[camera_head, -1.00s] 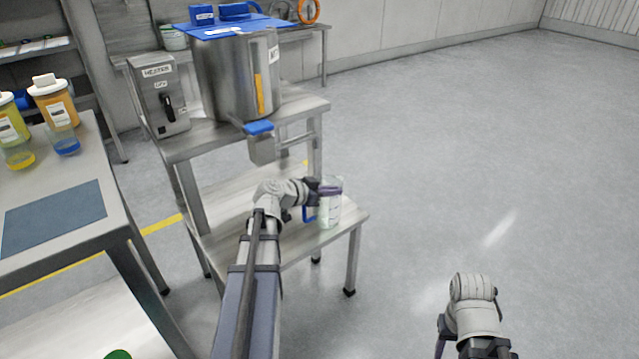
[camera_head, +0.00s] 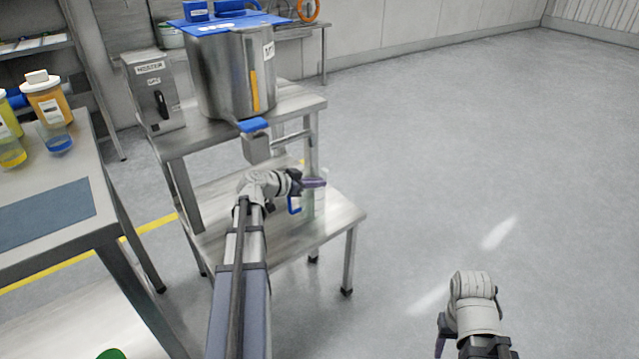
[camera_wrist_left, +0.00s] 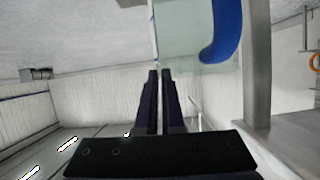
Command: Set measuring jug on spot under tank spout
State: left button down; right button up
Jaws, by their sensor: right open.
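The steel tank (camera_head: 235,80) stands on the stand's upper shelf. Its spout (camera_head: 257,148), with a blue lever on top, juts over the lower shelf (camera_head: 285,243). The clear measuring jug (camera_head: 320,198) with a blue handle is over the lower shelf, right of and lower than the spout. My left gripper (camera_head: 314,183) is closed on the jug's wall near its top. In the left wrist view, the jug (camera_wrist_left: 185,35) hangs at the two close fingertips (camera_wrist_left: 159,73). Whether its base touches the shelf is unclear. My right gripper (camera_head: 441,342) is open, partly in view. No marked spot is discernible.
A grey heater box (camera_head: 155,95) stands left of the tank. A table (camera_head: 90,170) with a dark mat and several yellow and orange containers is at the left. The stand's legs and upper shelf (camera_head: 290,98) bound the lower shelf. Floor right is clear.

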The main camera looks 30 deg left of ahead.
pick_arm(q)
jog(key=shift+f, duration=0.15)
jog(key=c, duration=1)
grip_release()
jog(key=shift+c, duration=0.2)
jog(key=p+v, duration=0.4)
jog(key=v, duration=0.8)
jog(key=shift+p, duration=0.4)
jog(key=shift+d, duration=0.1)
